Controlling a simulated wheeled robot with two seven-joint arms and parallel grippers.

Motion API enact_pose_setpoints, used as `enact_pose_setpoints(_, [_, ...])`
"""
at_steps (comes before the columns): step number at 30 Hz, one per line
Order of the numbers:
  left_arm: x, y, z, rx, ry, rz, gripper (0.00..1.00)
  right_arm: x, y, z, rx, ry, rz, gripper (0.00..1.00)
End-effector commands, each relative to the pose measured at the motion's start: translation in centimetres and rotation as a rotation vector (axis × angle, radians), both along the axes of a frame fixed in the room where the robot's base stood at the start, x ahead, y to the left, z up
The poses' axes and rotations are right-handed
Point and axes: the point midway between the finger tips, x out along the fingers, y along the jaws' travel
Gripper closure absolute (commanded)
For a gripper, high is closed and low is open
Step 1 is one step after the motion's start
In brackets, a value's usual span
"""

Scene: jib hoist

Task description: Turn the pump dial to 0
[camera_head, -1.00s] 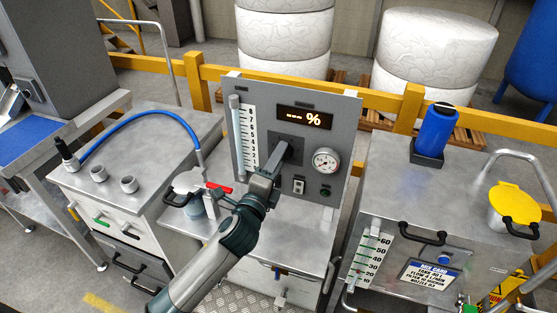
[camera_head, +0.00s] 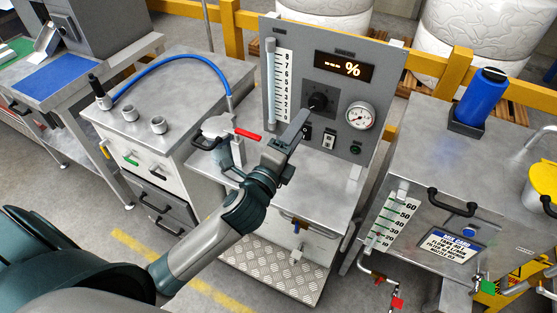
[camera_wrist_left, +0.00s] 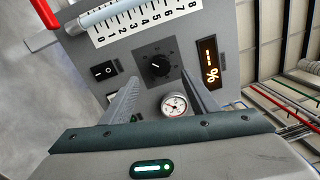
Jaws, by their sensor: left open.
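The pump dial (camera_head: 318,101) is a black round knob on a dark square plate in the upright grey panel (camera_head: 285,45). It also shows in the left wrist view (camera_wrist_left: 158,66), with a pale pointer line and marks around it. My left gripper (camera_head: 303,118) is in front of the panel, below and left of the dial in the head view. In the wrist view its two fingers (camera_wrist_left: 160,85) are apart, with the dial beyond and between them. The fingers appear clear of the dial. The display (camera_head: 344,67) reads dashes and %. My right gripper is not in view.
A pressure gauge (camera_head: 360,115), a rocker switch (camera_wrist_left: 104,70) and a level scale (camera_head: 283,85) are close around the dial. A red-handled valve (camera_head: 248,135) stands left of my forearm. A blue bottle (camera_head: 481,98) stands on the right cabinet.

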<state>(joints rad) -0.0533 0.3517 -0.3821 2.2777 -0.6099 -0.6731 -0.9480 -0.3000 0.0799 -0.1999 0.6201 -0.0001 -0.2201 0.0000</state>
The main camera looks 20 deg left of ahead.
Motion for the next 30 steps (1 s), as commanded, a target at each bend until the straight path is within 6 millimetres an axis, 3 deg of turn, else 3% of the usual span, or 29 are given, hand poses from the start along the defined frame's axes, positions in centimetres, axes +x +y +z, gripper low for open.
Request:
enact_pose_setpoints(6, [-4.6, 0.3, -0.6, -0.002, 0.001, 0.000, 0.46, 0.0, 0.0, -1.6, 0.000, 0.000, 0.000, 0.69])
enact_pose_setpoints(13, [-8.1, 0.5, -0.6, -0.001, 0.000, 0.001, 0.46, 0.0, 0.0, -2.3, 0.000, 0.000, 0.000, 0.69])
enact_pose_setpoints(19, [-9.3, 0.6, -0.5, -0.001, -0.001, 0.001, 0.46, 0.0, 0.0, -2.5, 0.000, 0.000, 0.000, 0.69])
enact_pose_setpoints(30, [-9.5, 0.6, -0.5, 0.000, -0.001, 0.001, 0.46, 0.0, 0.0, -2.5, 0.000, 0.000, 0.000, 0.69])
